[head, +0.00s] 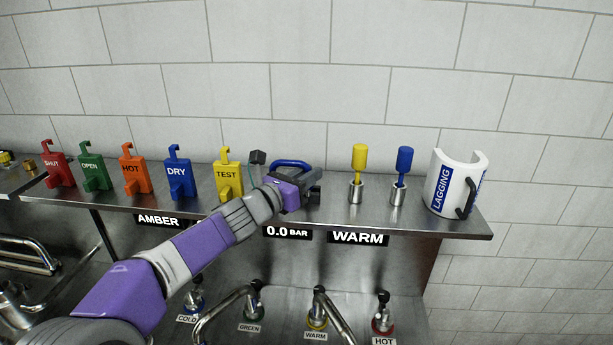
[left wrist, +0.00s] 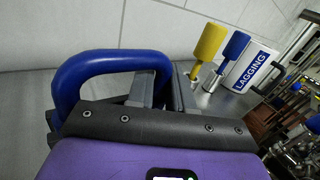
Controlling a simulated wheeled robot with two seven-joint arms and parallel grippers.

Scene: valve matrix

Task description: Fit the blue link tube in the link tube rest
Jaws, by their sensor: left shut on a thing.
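The blue link tube (head: 291,163) is a thick bent loop at the middle of the steel shelf. It also shows large in the left wrist view (left wrist: 84,68), arching from the left side of the gripper over to its fingers. My left gripper (head: 308,182) is shut on the blue link tube, with its grey fingers (left wrist: 160,90) at one leg of the loop. I cannot tell whether the tube touches the shelf. I cannot make out the link tube rest; the gripper and arm cover that part of the shelf. My right gripper is not in view.
On the steel shelf (head: 460,221), several coloured hooked tags, including the yellow TEST tag (head: 228,176), stand left of the gripper. Right of it stand a yellow-handled tool (head: 359,157), a blue-handled tool (head: 404,160) and the white LAGGING shell (head: 441,183). Pipes and valves (head: 317,310) are below.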

